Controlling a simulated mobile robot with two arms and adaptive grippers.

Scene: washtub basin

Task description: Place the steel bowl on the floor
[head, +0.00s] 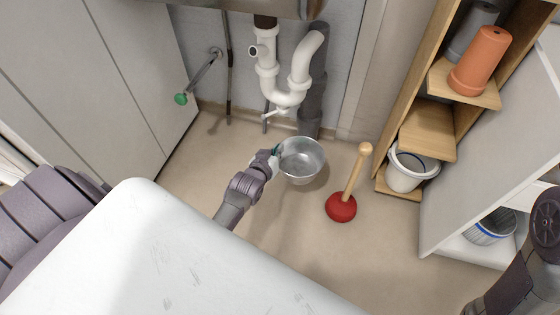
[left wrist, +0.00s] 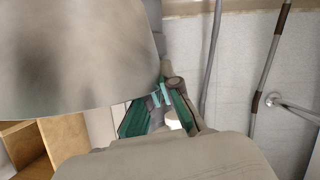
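The steel bowl (head: 302,162) is round, shiny and upright, with its open top facing up, in the middle of the head view below the white drain pipe. My left gripper (head: 274,156) is at the bowl's left rim and looks shut on it. In the left wrist view the bowl (left wrist: 75,50) is a large grey curved surface at upper left, and the teal-padded fingers (left wrist: 163,96) meet its edge. The bowl appears close above the beige floor (head: 270,225); any gap beneath it is hard to judge. My right gripper is out of view.
A red plunger (head: 341,207) with a wooden handle stands just right of the bowl. A white bucket (head: 407,170) and wooden shelves (head: 428,130) are further right. The white drain trap (head: 283,95) hangs behind the bowl.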

